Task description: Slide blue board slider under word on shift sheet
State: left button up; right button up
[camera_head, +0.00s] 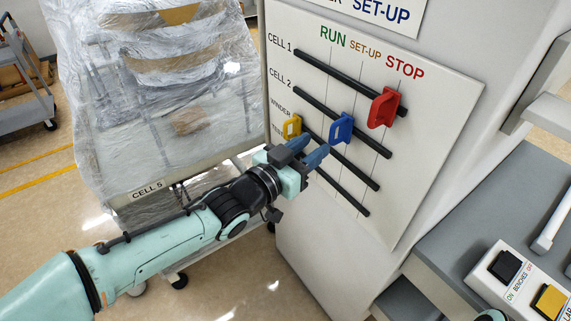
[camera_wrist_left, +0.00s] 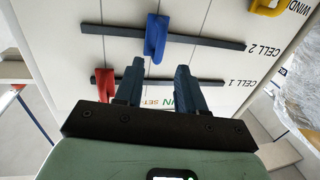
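The blue slider (camera_head: 341,127) sits on the CELL 2 rail (camera_head: 312,101), near mid-rail by the SET-UP line. In the left wrist view the blue slider (camera_wrist_left: 156,38) lies beyond the fingertips, roughly in line with the gap between them. My left gripper (camera_head: 308,150) is open and empty, just below-left of the blue slider in the head view. It also shows in the left wrist view (camera_wrist_left: 160,85), fingers apart. A white sheet (camera_head: 395,22) above the board, cut off at the top, shows blue "SET-UP" after a partly cropped black word. My right gripper is not in view.
The red slider (camera_head: 383,107) is on the CELL 1 rail toward STOP. The yellow slider (camera_head: 291,127) is at the left end of the WINDER rail. A plastic-wrapped machine (camera_head: 160,100) stands left. A switch box (camera_head: 525,283) lies on the grey bench at right.

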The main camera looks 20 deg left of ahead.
pick_arm(q)
jog(key=v, duration=0.8)
jog(key=shift+p, duration=0.3)
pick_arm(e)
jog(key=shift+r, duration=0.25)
pick_arm(q)
jog(key=shift+s, duration=0.15)
